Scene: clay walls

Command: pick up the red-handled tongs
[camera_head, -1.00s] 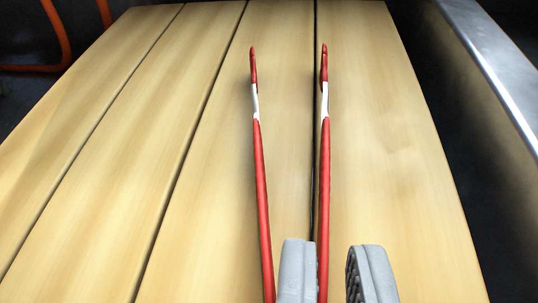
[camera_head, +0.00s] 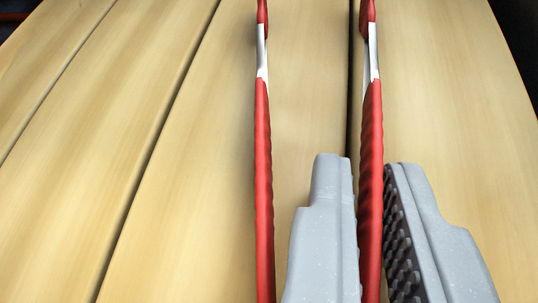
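The red-handled tongs lie on the wooden slatted table, with their two long arms running away from me. The left arm of the tongs (camera_head: 264,180) is red with a short silver section and a red tip. The right arm of the tongs (camera_head: 371,150) looks the same. The near end of the tongs is out of the picture. My gripper (camera_head: 368,168) has two grey fingers with ribbed inner pads. The right arm of the tongs runs between the fingers, close to both. The gap is narrow, and I cannot tell whether both pads touch it.
The pale wooden table (camera_head: 190,170) has dark gaps between its planks. It is clear to the left of the tongs and to the right of my gripper. Dark space shows past the table at the top right corner.

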